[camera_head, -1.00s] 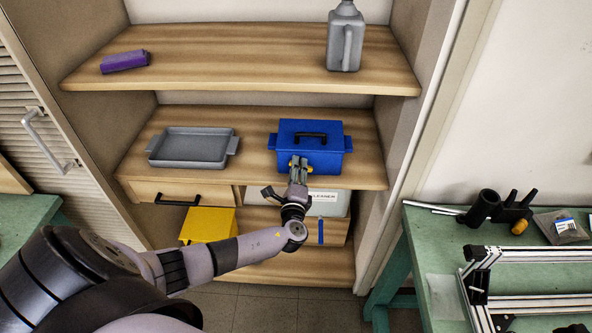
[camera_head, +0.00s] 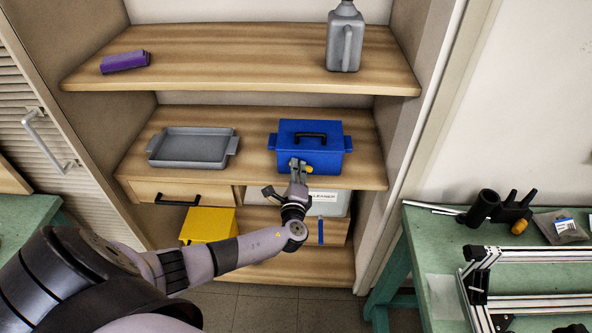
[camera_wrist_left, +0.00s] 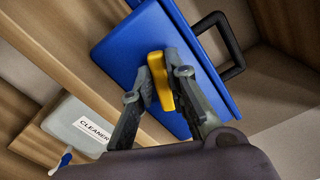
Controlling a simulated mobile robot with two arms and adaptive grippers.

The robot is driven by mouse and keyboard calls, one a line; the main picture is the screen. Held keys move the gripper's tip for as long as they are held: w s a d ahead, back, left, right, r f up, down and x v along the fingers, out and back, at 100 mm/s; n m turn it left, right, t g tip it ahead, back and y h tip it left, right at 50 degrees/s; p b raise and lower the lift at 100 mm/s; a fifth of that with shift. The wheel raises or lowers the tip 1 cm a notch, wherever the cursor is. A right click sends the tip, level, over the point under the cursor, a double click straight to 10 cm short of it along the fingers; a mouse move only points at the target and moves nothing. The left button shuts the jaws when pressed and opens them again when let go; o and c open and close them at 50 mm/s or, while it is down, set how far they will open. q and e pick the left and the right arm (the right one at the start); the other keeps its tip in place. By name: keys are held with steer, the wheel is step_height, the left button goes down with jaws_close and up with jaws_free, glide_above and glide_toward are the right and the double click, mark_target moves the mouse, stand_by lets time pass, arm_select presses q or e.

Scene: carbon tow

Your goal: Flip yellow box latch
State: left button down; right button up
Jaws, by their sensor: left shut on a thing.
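The blue box (camera_head: 320,137) with a black top handle (camera_head: 311,136) stands on the middle shelf, to the right. It also shows in the left wrist view (camera_wrist_left: 120,52). The yellow latch (camera_wrist_left: 161,80) is on the box's front face. My left gripper (camera_wrist_left: 160,82) is shut on the yellow latch, one finger on each side. In the head view the left gripper (camera_head: 300,168) is at the box's front, and the fingers partly hide the latch. My right gripper is out of view.
A grey tray (camera_head: 190,148) sits left of the box on the same shelf. A purple object (camera_head: 125,61) and a grey jug (camera_head: 345,40) are on the shelf above. Below are a cleaner container (camera_head: 334,201) and a yellow box (camera_head: 208,225). A green workbench (camera_head: 430,235) stands at right.

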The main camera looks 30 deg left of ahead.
mark_target(310, 156)
arm_select(q)
steer(key=m, duration=0.1)
steer(key=r+m+p, duration=0.1)
steer(key=m, duration=0.1)
steer(key=shift+w+d+r, duration=0.1)
steer(key=shift+w+d, duration=0.05)
steer(key=shift+d, duration=0.15)
steer(key=m, duration=0.1)
steer(key=m+p, duration=0.1)
steer(key=d+r+m, duration=0.1)
steer(key=m, duration=0.1)
steer(key=shift+w+p, duration=0.25)
steer(key=shift+p, duration=0.05)
steer(key=m, duration=0.1)
steer(key=m+p, duration=0.1)
steer(key=shift+w+d+r+m, duration=0.15)
steer(key=shift+w+d+m, duration=0.1)
steer(key=shift+d+m, duration=0.1)
steer(key=shift+w+d+m+p, duration=0.2)
steer(key=shift+d+m+p, duration=0.1)
steer(key=shift+m, duration=0.65)
steer(key=shift+w+d+m+p, duration=0.15)
steer(key=shift+d+m+p, duration=0.1)
steer(key=shift+m, duration=0.65)
steer(key=c, duration=1.6)
jaws_free()
steer(key=shift+o, duration=0.2)
